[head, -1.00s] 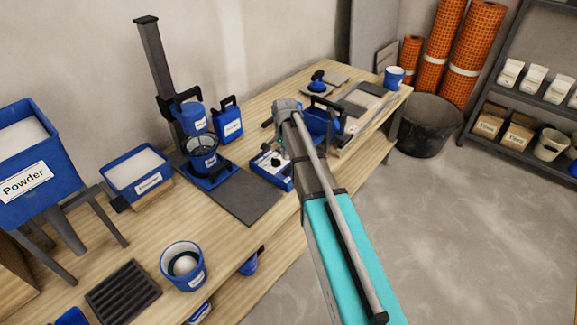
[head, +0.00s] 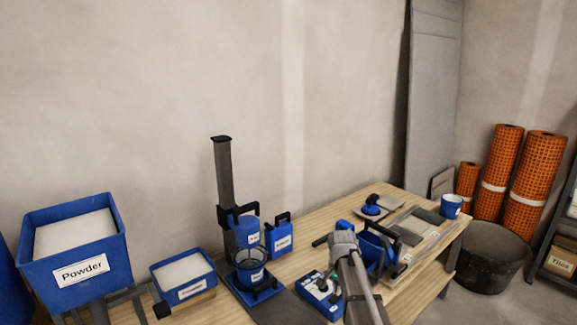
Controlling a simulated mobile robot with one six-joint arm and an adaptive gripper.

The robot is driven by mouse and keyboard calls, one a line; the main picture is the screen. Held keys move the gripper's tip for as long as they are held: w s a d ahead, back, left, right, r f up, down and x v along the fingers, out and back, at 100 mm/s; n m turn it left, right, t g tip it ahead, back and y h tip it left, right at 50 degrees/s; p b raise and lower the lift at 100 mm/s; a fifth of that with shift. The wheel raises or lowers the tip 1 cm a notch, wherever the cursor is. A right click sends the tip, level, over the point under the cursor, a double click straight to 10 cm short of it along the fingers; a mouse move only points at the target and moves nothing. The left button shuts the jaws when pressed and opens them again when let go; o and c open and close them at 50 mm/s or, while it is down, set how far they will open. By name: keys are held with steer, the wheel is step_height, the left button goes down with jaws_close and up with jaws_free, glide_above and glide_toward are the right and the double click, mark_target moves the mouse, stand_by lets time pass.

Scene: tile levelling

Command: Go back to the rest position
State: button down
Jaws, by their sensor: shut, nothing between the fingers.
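My arm (head: 358,275) rises from the bottom edge in the head view, right of centre, and its grey joint (head: 343,243) shows above the workbench (head: 322,215). My gripper cannot be made out; the part of the arm beyond the joint is hidden. A blue container with a dark handle (head: 378,250) is just right of the joint in the picture.
Powder bins (head: 82,270) are at the left. A dark tub (head: 490,258) and orange rolls (head: 533,178) stand at the right. Upper wall space is clear.

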steer(key=s+n, duration=0.8)
steer(key=s, duration=1.2)
step_height(320, 180, up, 14)
steer(key=w+p, duration=0.1)
steer(key=p, duration=1.3)
steer(key=shift+d, duration=0.2)
